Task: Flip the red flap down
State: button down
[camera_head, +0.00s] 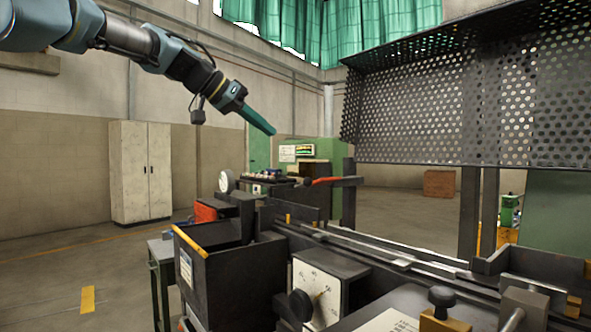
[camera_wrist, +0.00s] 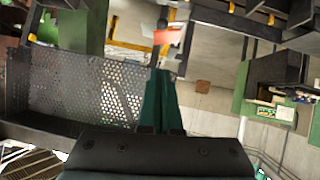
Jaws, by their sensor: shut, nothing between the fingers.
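A red flap (camera_head: 325,181) sits at the end of a dark bar beyond the machine bed, seen nearly edge-on in the head view. In the wrist view a red-orange plate (camera_wrist: 172,37), apparently the same flap, shows just past my fingertips. My gripper (camera_head: 273,131) has long teal fingers, shut and empty. It is in the air above and left of the flap in the head view, pointing down to the right. The fingers also show in the wrist view (camera_wrist: 160,75). I see no contact with the flap.
A perforated dark guard (camera_head: 440,100) hangs at the upper right. A black open box (camera_head: 235,285) and a dial panel (camera_head: 318,285) stand in front. A red block (camera_head: 205,213) and a round gauge (camera_head: 226,181) are left of the bed. The air around my gripper looks clear.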

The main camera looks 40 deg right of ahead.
jog(key=p, duration=0.3)
send_near(317, 183)
jog(key=d, duration=0.2)
jog(key=shift+s+d+f, duration=0.15)
jog(key=shift+d+f, duration=0.15)
jog(key=shift+f, duration=0.45)
jog(key=shift+d+f, duration=0.1)
jog(key=shift+s, duration=0.15)
